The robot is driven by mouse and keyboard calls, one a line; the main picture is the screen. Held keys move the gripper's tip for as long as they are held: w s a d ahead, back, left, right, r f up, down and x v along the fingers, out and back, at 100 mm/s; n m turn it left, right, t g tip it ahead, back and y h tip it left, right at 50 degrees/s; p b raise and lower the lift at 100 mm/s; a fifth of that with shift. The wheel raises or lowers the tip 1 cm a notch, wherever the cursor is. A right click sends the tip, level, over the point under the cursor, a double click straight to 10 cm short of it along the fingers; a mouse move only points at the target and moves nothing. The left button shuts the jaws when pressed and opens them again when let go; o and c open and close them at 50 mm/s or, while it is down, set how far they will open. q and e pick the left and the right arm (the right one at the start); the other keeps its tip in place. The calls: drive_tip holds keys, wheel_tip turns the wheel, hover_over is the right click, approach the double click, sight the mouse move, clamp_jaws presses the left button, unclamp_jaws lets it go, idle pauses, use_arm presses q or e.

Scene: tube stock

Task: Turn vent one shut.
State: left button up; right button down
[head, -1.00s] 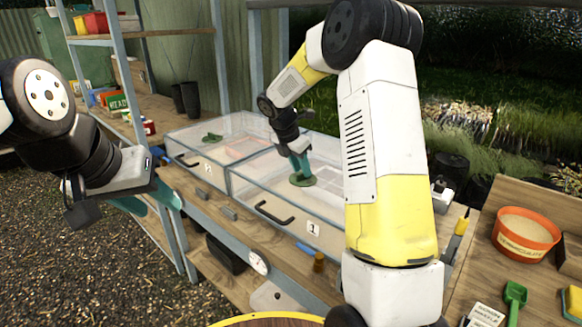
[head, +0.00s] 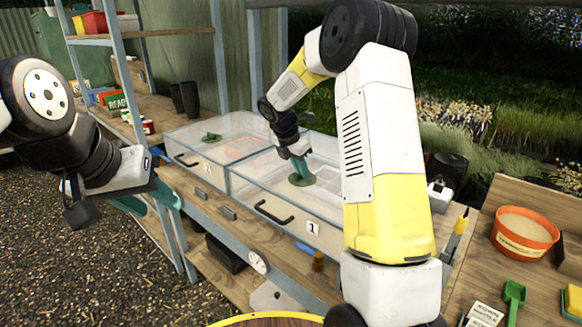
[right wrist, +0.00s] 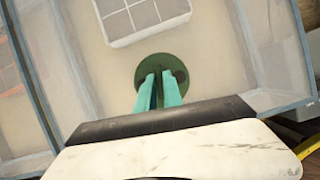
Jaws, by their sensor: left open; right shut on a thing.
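Vent one is a round green dial (head: 301,180) on the clear lid of the box labelled 1 (head: 312,228). It also shows in the right wrist view (right wrist: 178,67) as a dark green disc. My right gripper (head: 302,172) reaches down onto it from above, its teal fingers shut on the vent's raised middle, which they mostly hide. In the right wrist view the fingers (right wrist: 159,88) lie over the disc. My left gripper (head: 150,205) is open and empty at the left, in front of the bench. A second green vent (head: 211,138) sits on the neighbouring box.
The box has a black handle (head: 273,212) at its front. A gauge (head: 258,263), a blue-handled tool (head: 307,249) and a brown pot (head: 319,261) are along the bench front. An orange bowl (head: 524,232) and a green scoop (head: 514,298) are at the right.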

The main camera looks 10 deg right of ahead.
drive_tip(key=m, duration=0.2)
drive_tip(key=m+g, duration=0.1)
drive_tip(key=m, duration=0.1)
drive_tip(key=shift+w+a+g, duration=0.1)
drive_tip(key=shift+w+g, duration=0.1)
drive_tip(key=shift+g, duration=0.1)
drive_tip(key=m, duration=0.2)
drive_tip(key=m+g, duration=0.1)
drive_tip(key=m, duration=0.1)
drive_tip(key=shift+w+m+g, duration=0.1)
drive_tip(key=shift+m+g, duration=0.2)
drive_tip(key=m, duration=0.2)
drive_tip(key=m+g, duration=0.1)
drive_tip(key=m, duration=0.1)
drive_tip(key=shift+w+g, duration=0.1)
drive_tip(key=shift+g, duration=0.2)
drive_tip(key=shift+m+g+y, duration=0.5)
drive_tip(key=shift+m+y, duration=0.1)
drive_tip(key=shift+m, duration=1.4)
drive_tip(key=c, duration=1.5)
unclamp_jaws()
